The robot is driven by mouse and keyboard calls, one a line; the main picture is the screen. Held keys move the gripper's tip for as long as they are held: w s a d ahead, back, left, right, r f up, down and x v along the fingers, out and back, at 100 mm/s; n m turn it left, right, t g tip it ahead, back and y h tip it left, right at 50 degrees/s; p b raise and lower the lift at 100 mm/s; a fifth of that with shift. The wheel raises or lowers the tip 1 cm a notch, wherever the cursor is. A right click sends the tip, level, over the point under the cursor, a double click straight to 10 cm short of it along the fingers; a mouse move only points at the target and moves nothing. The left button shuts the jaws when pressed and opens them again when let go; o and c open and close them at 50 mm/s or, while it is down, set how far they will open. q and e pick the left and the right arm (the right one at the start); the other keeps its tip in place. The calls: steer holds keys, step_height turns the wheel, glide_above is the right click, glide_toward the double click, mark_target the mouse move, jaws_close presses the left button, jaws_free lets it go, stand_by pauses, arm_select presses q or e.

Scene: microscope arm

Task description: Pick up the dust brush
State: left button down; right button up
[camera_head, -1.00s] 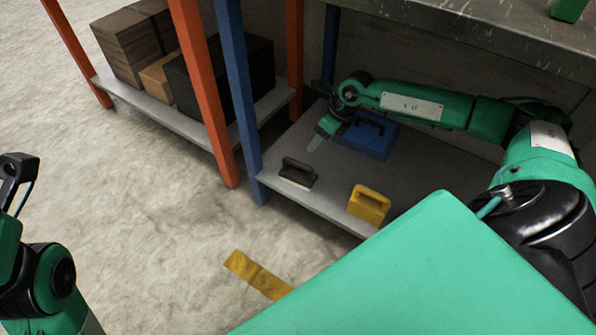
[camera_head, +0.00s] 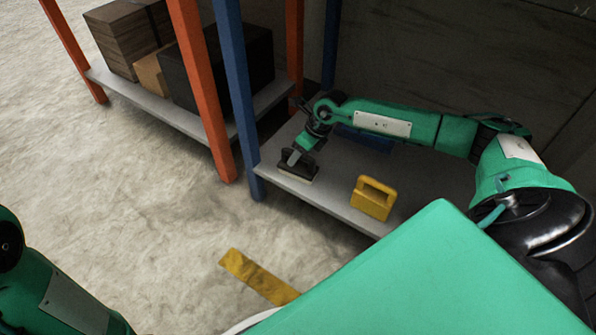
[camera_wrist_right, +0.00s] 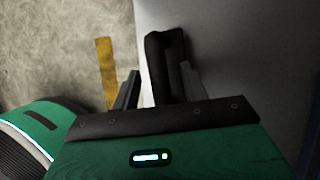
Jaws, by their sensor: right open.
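The dust brush (camera_head: 299,174), dark with a black handle and a pale lower edge, lies on the low grey shelf (camera_head: 335,202) near its front left edge. My right gripper (camera_head: 294,157) is at the brush, its fingers hiding part of the handle. In the right wrist view, the brush (camera_wrist_right: 164,45) extends up between the two open fingers (camera_wrist_right: 160,70), with part of it hidden behind the gripper body. I cannot tell whether a finger touches it. My left arm shows at the lower left, but its gripper is out of frame.
A yellow handled block (camera_head: 373,200) stands right of the brush. A blue case (camera_head: 366,139) is behind, partly hidden by my right arm. A blue post (camera_head: 238,100) rises at the shelf's left. Boxes (camera_head: 120,45) fill the left shelf. Yellow tape (camera_head: 258,277) marks the floor.

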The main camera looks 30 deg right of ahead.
steer(key=shift+w+a+f, duration=0.15)
steer(key=shift+f, duration=0.2)
jaws_close()
steer(key=shift+r, duration=0.1)
